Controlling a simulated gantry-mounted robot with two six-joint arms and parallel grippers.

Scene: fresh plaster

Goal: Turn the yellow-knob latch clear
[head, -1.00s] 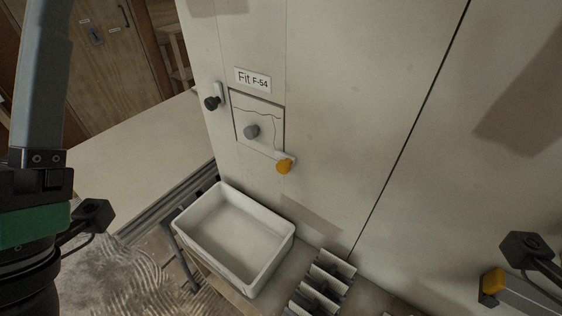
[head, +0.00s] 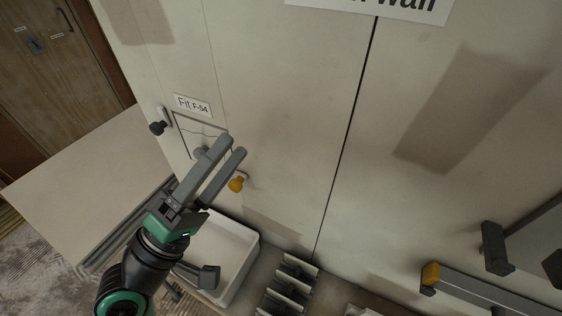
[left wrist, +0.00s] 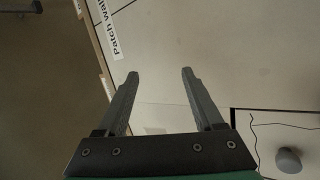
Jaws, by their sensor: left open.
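The yellow knob (head: 237,184) of the latch is at the lower right corner of a small square hatch (head: 186,132) in the pale wall. A grey round knob (head: 199,153) is on the hatch; it also shows in the left wrist view (left wrist: 289,160). A second latch with a black knob (head: 158,127) is at the hatch's upper left. My left gripper (head: 229,146) is open and empty. In the head view its fingers cross in front of the hatch's right side, just above the yellow knob. The yellow knob does not show in the left wrist view.
A white tub (head: 247,241) stands below the hatch, partly behind my left arm. A slatted rack (head: 290,285) is right of it. The wall right of the hatch is clear.

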